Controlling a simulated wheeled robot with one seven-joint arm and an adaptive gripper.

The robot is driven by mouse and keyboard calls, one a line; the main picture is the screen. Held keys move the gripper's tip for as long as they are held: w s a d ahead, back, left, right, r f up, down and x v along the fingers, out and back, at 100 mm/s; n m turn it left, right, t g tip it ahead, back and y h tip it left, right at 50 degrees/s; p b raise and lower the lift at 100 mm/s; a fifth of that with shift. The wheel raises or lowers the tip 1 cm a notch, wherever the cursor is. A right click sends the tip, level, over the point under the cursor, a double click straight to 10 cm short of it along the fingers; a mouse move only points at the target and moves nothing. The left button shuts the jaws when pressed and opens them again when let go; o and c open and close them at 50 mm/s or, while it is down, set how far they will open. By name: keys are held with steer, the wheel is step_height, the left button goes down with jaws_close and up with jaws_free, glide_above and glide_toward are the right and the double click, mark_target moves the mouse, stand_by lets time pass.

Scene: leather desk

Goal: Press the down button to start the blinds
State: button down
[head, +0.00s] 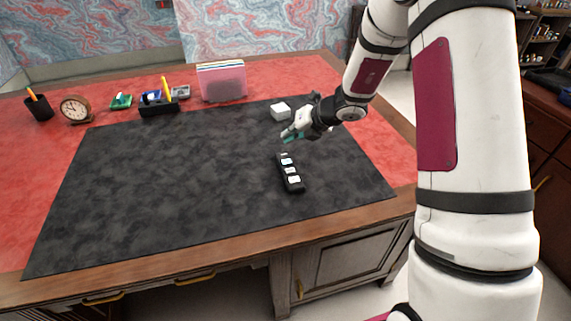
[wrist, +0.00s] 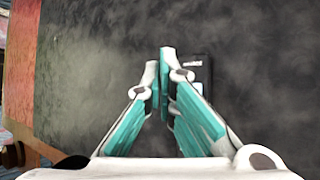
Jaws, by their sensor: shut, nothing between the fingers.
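A black remote (head: 291,181) with several white buttons lies on the dark desk mat, at the right of the mat in the head view. The marks on its buttons are too small to read. My gripper (head: 287,135) is shut and empty, above the mat just beyond the far end of the remote. In the wrist view my gripper (wrist: 160,58) has its teal and white fingers together. The remote (wrist: 196,62) shows there just right of the fingertips and is largely hidden behind the right finger. I cannot see any contact with it.
A small white box (head: 281,112) stands on the mat behind my gripper. A paper holder (head: 221,82), pen tray (head: 159,108), clock (head: 75,109) and pencil cup (head: 39,107) line the desk's back. The mat's left and middle (head: 150,185) are clear.

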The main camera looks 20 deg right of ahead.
mark_target(289, 160)
steer(key=shift+f+b, duration=2.3)
steer(key=shift+f, duration=0.55)
steer(key=shift+f+b, duration=0.35)
steer(key=shift+f, duration=0.05)
